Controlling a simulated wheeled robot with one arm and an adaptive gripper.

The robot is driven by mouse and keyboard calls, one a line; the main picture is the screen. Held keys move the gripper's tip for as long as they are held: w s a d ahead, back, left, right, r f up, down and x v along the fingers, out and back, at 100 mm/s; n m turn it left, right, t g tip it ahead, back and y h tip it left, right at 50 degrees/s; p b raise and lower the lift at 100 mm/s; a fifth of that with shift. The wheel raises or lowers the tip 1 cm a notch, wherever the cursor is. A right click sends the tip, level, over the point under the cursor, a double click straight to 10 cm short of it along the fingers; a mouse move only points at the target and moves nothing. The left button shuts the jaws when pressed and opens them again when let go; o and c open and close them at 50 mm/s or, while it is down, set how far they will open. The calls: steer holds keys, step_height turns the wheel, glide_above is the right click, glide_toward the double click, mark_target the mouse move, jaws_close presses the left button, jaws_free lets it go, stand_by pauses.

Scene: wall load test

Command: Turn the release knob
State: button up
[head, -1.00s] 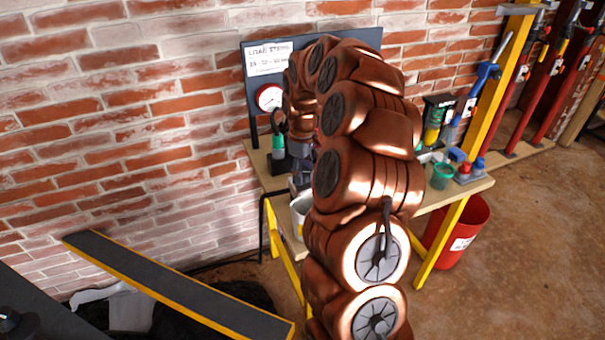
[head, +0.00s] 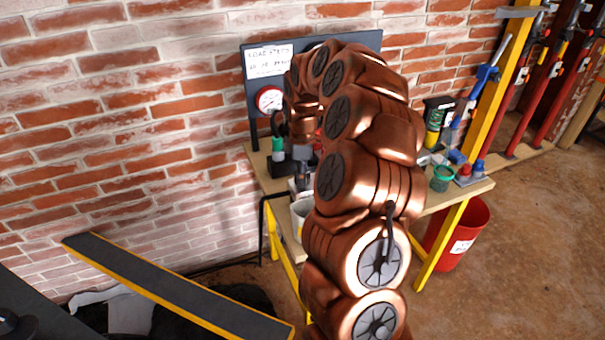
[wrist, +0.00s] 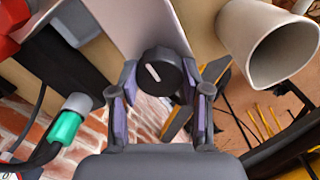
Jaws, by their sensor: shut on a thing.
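The release knob (wrist: 162,72) is a round black knob with a white line on its face, on a pale panel in the wrist view. The line lies at a slant. My gripper (wrist: 163,92) is shut on the knob, one purple-lined finger on each side of it. In the head view my copper-coloured arm hides the knob, and only a small dark part of my gripper (head: 300,180) shows beside the arm, over the bench.
A bench (head: 262,168) with yellow legs stands at the wall. A red bucket (head: 470,225) stands on the floor.

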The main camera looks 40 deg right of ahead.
steer(key=o, duration=1.1)
steer(key=shift+o, duration=0.2)
steer(key=shift+r, duration=0.1)
step_height(320, 180, up, 12)
steer(key=shift+s+a, duration=0.1)
steer(key=shift+a, duration=0.05)
